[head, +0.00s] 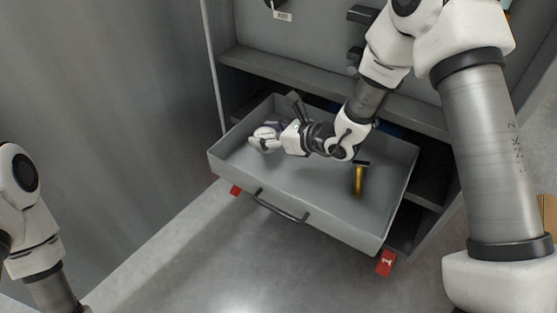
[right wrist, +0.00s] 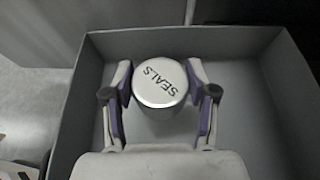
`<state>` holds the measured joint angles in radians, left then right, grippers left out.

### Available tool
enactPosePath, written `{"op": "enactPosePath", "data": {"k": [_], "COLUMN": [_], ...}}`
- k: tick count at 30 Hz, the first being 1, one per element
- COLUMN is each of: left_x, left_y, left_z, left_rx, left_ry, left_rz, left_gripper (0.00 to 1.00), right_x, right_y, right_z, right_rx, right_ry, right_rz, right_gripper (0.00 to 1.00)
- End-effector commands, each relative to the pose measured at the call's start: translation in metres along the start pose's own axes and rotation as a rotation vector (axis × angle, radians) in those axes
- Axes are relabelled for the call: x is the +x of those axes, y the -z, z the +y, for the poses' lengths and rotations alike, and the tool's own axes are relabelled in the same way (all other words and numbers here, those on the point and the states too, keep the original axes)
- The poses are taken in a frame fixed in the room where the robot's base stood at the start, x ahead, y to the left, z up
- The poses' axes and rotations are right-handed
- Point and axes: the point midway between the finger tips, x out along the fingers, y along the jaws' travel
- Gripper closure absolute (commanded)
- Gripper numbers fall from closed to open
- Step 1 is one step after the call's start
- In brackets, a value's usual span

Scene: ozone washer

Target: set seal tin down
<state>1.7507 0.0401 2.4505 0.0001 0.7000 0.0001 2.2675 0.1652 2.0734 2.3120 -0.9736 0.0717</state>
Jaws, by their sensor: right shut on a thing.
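The seal tin (right wrist: 160,82) is a round tin with a pale lid marked "SEALS". In the right wrist view it stands between the two fingers of my right gripper (right wrist: 160,105), which is shut on it. In the head view my right gripper (head: 264,138) is over the left part of the open grey drawer (head: 270,178). The gripper mostly hides the tin there. I cannot tell whether the tin touches the drawer floor. My left gripper is out of view; only part of my left arm shows at the left edge.
A yellow-handled tool (head: 359,178) is in the right part of the drawer. The drawer has raised walls and a front handle (head: 282,206). Red tags (head: 386,262) show below its front. A grey cabinet with shelves (head: 300,72) stands behind. The drawer's middle floor is clear.

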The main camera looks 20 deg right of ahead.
Motion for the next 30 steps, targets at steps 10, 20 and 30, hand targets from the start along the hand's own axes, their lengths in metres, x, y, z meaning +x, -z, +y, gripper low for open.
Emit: {"op": "enactPosePath", "data": {"k": [10,20,30], "left_x": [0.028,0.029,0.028], "left_y": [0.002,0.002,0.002], "left_z": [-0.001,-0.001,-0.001], "left_rx": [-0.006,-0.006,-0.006], "left_ry": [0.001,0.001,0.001], "left_rz": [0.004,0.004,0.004], "left_gripper": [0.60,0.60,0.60], "right_x": [0.020,0.020,0.020], "right_y": [0.048,0.049,0.049], "right_z": [0.000,0.000,0.000], "right_rx": [-0.002,-0.002,-0.002], "right_ry": [-0.001,-0.001,-0.001], "right_rz": [-0.002,-0.001,0.000], "right_gripper": [0.79,0.36,0.18]}}
